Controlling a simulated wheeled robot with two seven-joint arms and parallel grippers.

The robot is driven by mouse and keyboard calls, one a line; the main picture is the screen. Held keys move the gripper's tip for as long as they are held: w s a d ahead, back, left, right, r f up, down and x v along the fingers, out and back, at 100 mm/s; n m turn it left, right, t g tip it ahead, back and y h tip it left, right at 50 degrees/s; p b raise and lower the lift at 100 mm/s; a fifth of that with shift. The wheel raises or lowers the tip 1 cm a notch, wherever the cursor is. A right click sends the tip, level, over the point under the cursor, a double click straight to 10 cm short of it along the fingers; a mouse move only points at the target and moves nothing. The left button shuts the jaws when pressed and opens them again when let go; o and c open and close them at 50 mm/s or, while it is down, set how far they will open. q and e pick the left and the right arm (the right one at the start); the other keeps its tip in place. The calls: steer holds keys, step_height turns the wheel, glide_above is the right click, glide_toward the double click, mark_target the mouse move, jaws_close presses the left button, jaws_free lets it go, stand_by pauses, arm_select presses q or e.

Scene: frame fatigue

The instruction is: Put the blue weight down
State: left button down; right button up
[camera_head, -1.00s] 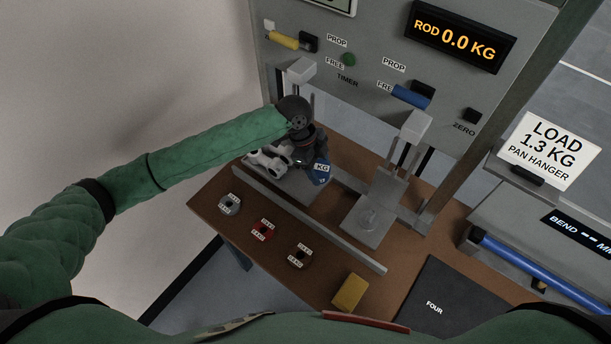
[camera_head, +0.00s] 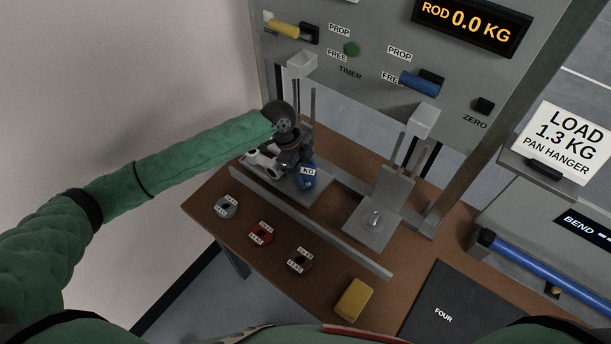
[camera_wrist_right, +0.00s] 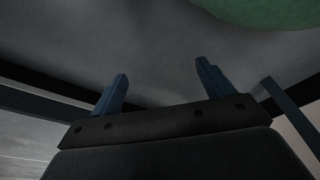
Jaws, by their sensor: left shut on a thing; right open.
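The blue weight (camera_head: 308,177), with a white KG label, is in my left gripper (camera_head: 301,168) in the head view. The gripper is shut on it, over the left grey metal plate (camera_head: 312,197) of the test stand. The dark wrist hides part of the weight, and I cannot tell whether the weight touches the plate. In the right wrist view my right gripper (camera_wrist_right: 160,88) has its two blue fingers apart with nothing between them. The right gripper does not show in the head view.
A grey weight (camera_head: 227,206), a red weight (camera_head: 261,233) and a dark weight (camera_head: 299,261) lie on the brown table (camera_head: 215,182) in front of a metal rail (camera_head: 310,222). A yellow block (camera_head: 353,299) lies nearby. A right plate (camera_head: 371,228) stands beside the left one.

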mark_target(304, 170)
arm_select(q)
steer(key=shift+f, duration=0.45)
arm_select(e)
steer(key=shift+w+a+r, duration=0.2)
steer(key=shift+w+r, duration=0.05)
steer(key=shift+r, duration=0.15)
steer(key=shift+w+a+r, duration=0.15)
steer(key=shift+w+r, duration=0.05)
steer(key=shift+r, duration=0.2)
arm_select(q)
steer(key=shift+f, duration=0.1)
steer(key=c, duration=0.5)
jaws_free()
arm_select(e)
steer(key=shift+w+d, duration=0.1)
